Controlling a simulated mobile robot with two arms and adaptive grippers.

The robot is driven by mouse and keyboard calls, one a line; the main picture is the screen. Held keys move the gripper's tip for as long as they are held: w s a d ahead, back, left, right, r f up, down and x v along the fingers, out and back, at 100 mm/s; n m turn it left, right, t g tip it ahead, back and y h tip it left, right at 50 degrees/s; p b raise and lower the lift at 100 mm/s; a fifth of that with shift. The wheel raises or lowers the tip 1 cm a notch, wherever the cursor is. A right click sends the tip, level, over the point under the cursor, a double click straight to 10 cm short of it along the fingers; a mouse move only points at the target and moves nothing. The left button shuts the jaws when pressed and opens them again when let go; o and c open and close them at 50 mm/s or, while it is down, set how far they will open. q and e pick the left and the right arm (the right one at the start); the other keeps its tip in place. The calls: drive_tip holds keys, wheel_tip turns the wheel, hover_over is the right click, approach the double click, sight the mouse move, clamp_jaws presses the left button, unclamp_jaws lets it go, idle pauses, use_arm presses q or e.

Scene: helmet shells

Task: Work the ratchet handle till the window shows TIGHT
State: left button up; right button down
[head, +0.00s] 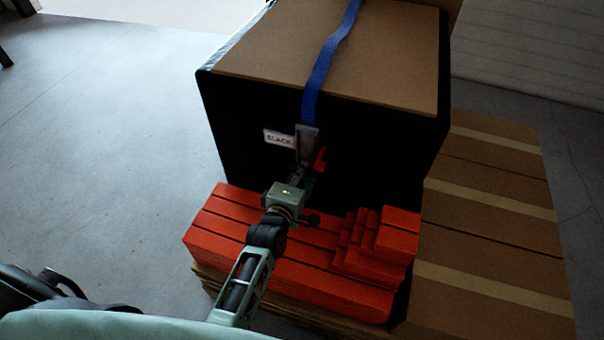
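A blue strap (325,60) runs over the top of a large box and down its dark front to a grey ratchet (307,138). The white window (279,138) left of the ratchet reads SLACK. A red handle part (320,158) shows at the ratchet's lower right. My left gripper (301,170) is just below the ratchet, close to the red part. Its wrist hides part of the view, and the fingers are too small and dark to tell whether they are open or touch the handle. My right gripper is not in view.
The large box (400,55) has a brown top and dark sides. Red stepped blocks (230,222) lie in front of it, below my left arm. Brown cartons with pale tape (490,240) are at the right. The grey floor at the left is clear.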

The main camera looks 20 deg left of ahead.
use_arm(q)
drive_tip(key=shift+c, duration=0.9)
clamp_jaws()
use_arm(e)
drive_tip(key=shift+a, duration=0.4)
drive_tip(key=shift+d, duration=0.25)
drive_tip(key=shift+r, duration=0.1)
